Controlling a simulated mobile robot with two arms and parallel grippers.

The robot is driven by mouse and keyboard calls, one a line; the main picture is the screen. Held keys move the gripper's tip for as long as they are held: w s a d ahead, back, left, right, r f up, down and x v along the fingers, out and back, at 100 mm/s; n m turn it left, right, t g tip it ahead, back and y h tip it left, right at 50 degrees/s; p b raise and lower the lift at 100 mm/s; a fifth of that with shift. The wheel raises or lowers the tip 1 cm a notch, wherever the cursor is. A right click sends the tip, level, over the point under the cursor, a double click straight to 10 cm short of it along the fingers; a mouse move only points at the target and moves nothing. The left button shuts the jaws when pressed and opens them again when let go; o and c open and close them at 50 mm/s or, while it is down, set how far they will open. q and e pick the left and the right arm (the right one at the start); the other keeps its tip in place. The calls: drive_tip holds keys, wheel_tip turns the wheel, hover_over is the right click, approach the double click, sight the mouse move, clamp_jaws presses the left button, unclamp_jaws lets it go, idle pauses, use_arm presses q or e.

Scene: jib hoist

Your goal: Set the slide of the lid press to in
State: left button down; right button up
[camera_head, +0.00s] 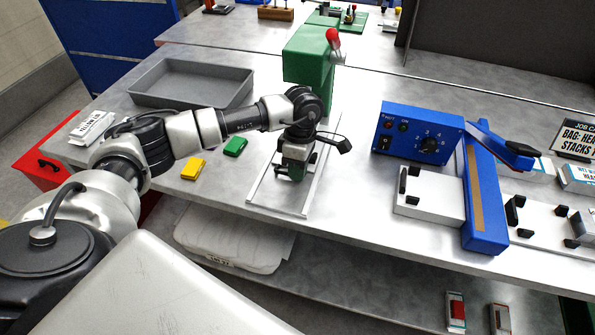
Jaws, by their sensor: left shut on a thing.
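The lid press (308,55) is a green upright body with a red-knobbed lever at its upper right. Its pale base with two rails (262,187) runs from under the press toward the table's front edge. My left arm reaches in from the left, and my left gripper (294,168) points down over the front part of the rails. It is shut on the slide, which is mostly hidden behind the fingers; a bit of green shows there. The slide sits toward the front of the rails, clear of the press body. My right gripper is not in view.
A grey tray (190,85) stands behind my left arm. A yellow block (194,169) and a green block (235,147) lie left of the rails. A blue heat sealer (418,133) stands to the right. White bags (230,240) lie on the lower shelf.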

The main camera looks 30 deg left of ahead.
use_arm(q)
drive_tip(key=c, duration=1.5)
unclamp_jaws()
drive_tip(key=shift+c, duration=0.2)
drive_tip(key=shift+o, duration=1.7)
drive_tip(key=shift+r, duration=0.1)
wheel_tip(320, 180, up, 10)
drive_tip(key=w+b, duration=0.2)
drive_tip(key=shift+a+r, duration=0.25)
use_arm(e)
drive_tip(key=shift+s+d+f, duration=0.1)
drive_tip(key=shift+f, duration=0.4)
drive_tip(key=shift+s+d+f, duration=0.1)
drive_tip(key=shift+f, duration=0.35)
